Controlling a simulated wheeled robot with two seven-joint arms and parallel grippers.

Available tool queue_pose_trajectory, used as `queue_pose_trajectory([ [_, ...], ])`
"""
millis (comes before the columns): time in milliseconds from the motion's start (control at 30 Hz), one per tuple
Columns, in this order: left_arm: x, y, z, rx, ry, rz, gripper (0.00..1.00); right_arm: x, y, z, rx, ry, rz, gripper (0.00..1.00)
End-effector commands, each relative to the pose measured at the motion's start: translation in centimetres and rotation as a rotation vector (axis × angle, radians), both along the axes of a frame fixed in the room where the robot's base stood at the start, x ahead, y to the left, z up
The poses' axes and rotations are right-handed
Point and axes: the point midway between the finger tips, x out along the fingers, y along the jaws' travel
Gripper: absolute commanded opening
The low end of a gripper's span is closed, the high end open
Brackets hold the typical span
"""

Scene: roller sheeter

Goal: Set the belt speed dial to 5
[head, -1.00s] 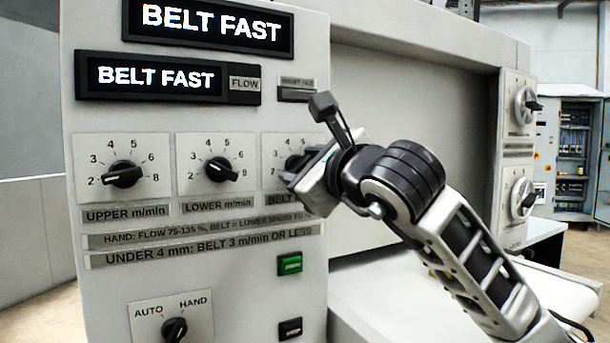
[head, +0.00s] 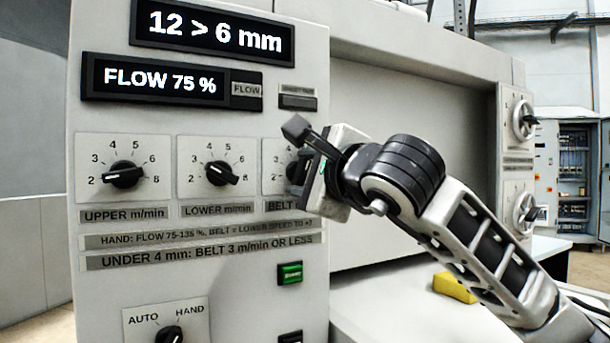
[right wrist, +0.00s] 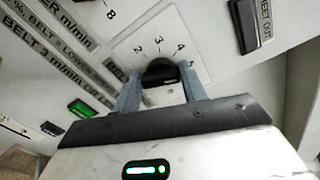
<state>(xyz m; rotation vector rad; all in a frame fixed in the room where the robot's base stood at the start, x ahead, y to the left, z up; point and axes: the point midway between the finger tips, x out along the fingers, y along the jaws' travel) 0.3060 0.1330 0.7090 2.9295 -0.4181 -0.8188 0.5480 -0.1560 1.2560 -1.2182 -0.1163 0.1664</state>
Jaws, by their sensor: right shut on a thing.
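The belt speed dial (right wrist: 160,74) is a black knob on a white plate with a printed scale, of which 2, 3 and 4 are readable in the right wrist view. In the head view its plate (head: 272,154) is mostly behind my right gripper (head: 301,170), at the right of the row of dials. My right gripper (right wrist: 161,84) has one finger on each side of the knob and is shut on it. The knob's pointer is too hidden to read. The upper display (head: 212,31) reads "12 > 6 mm"; the lower display (head: 158,80) reads "FLOW 75 %". My left gripper is out of view.
The upper dial (head: 122,174) and lower dial (head: 221,173) sit left of the belt dial. A green button (head: 290,273) and an AUTO/HAND switch (head: 169,335) are below. A yellow object (head: 455,287) lies on the white surface under my right arm.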

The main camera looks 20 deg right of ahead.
Motion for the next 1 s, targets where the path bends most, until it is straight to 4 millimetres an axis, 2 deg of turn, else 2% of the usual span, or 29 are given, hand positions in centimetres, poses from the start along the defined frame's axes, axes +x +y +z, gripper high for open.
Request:
queue_pose_trajectory([
  [300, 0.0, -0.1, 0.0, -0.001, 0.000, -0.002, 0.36, 0.0, 0.1, -0.1, -0.001, 0.002, 0.004, 0.19],
  [333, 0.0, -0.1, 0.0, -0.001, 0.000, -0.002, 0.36, 0.0, 0.1, -0.1, 0.000, 0.002, 0.004, 0.50],
  [400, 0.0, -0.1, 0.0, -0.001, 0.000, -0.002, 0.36, 0.0, 0.1, -0.1, 0.000, 0.002, 0.004, 0.64],
  [767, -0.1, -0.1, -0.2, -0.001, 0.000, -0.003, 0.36, -0.6, 0.0, 0.0, 0.000, -0.001, 0.003, 0.64],
  [867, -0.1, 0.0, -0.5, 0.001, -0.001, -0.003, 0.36, -1.8, -0.3, -0.1, 0.000, -0.004, 0.002, 0.64],
  [1000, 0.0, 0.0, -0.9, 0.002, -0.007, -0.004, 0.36, -4.8, -0.9, -0.2, -0.001, -0.005, 0.002, 0.64],
])
